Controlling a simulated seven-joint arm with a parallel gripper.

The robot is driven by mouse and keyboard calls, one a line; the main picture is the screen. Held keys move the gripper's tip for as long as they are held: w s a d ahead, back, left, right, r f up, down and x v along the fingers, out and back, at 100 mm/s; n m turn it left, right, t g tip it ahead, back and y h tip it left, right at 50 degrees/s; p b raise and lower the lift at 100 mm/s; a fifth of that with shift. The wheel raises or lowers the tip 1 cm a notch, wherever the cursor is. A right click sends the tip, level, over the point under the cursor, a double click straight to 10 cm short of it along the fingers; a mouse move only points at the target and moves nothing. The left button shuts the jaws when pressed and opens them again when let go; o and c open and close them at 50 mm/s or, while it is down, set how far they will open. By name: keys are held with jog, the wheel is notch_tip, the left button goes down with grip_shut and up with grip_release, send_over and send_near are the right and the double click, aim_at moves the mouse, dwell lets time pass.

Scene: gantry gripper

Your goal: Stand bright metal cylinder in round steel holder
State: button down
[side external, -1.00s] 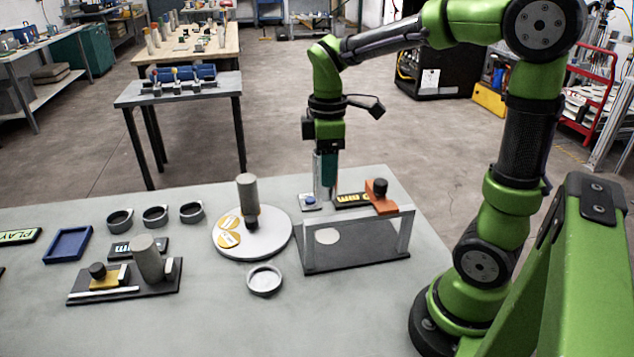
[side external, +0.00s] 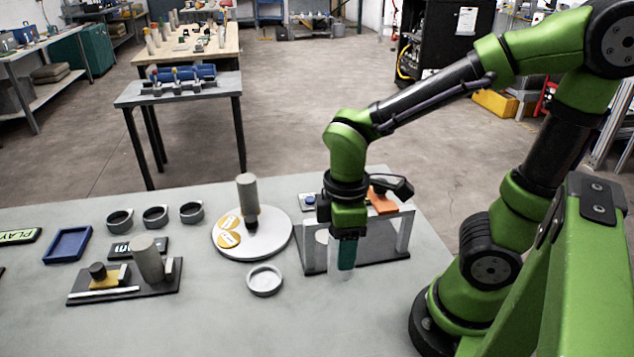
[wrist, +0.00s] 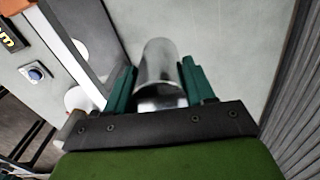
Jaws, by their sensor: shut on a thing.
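My gripper (side external: 346,250) is shut on a bright metal cylinder (side external: 340,271) and holds it upright, in front of the gantry frame. In the wrist view the shiny cylinder (wrist: 160,70) sits between the green fingers of my gripper (wrist: 160,88). A round grey holder, a shallow ring with a raised rim (side external: 264,291), stands on the table to the left of the held cylinder, apart from it. It looks empty.
A grey gantry frame (side external: 403,235) with an orange block (side external: 383,203) stands just behind my gripper. A white round plate (side external: 270,245) carries a grey cylinder and yellow discs. Several small ring cups (side external: 155,217) and a black fixture board (side external: 120,292) lie left.

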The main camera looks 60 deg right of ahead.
notch_tip(320, 180, down, 3)
jog(key=shift+r, duration=0.15)
jog(key=shift+w+f, duration=0.15)
jog(key=shift+f, duration=0.15)
send_over(265, 281)
jog(key=f, duration=0.2)
jog(key=shift+f, duration=1.55)
jog(key=shift+f, duration=0.2)
jog(key=shift+c, duration=2)
grip_release()
jog(key=shift+r, duration=0.1)
